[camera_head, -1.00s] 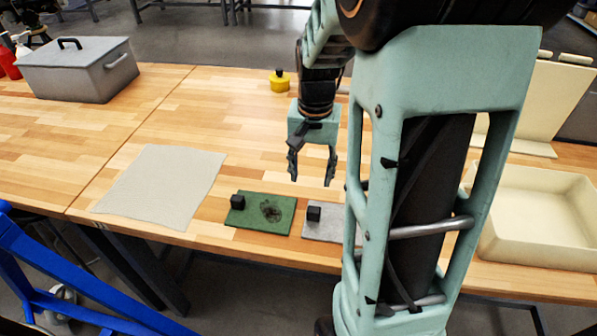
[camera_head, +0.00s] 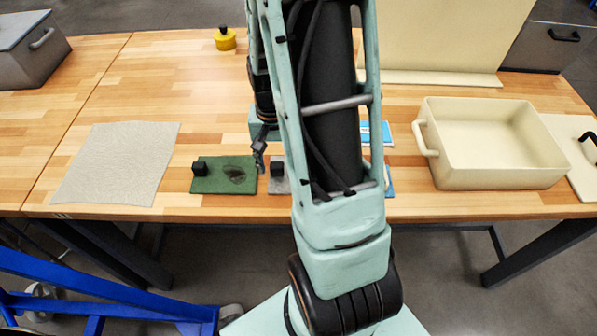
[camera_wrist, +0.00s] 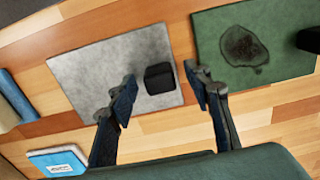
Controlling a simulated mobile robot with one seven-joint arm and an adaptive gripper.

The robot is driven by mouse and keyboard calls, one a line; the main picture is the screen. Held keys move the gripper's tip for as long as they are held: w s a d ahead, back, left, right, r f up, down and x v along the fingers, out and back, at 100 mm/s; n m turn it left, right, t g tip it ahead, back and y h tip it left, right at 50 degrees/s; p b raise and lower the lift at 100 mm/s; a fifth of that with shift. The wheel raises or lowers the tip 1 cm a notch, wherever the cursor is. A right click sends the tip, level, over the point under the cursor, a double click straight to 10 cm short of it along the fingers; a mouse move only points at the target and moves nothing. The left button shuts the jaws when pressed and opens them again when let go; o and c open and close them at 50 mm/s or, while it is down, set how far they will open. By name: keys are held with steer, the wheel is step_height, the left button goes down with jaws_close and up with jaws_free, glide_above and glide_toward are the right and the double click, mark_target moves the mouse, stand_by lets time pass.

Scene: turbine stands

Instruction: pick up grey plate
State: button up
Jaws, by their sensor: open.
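The grey plate (camera_wrist: 100,72) lies flat on the wooden table, with a black block-shaped knob (camera_wrist: 160,78) on it. In the head view only a small strip of the grey plate (camera_head: 274,187) shows, with its black knob (camera_head: 277,171); my arm hides the rest. My gripper (camera_wrist: 160,92) is open in the wrist view, its fingers apart on either side of the knob and not seen to touch it. In the head view my gripper (camera_head: 259,155) is partly hidden by my arm.
A green plate (camera_head: 225,178) with a dark stain and black knob lies left of the grey one. A grey cloth (camera_head: 115,165) lies further left. A cream bin (camera_head: 490,180) stands at right. Blue-and-white packets (camera_wrist: 58,162) lie beside the grey plate. A yellow pot (camera_head: 225,40) stands behind.

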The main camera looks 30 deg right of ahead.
steer(key=shift+f, duration=0.25)
steer(key=shift+c, duration=0.6)
jaws_close()
steer(key=shift+r, duration=0.15)
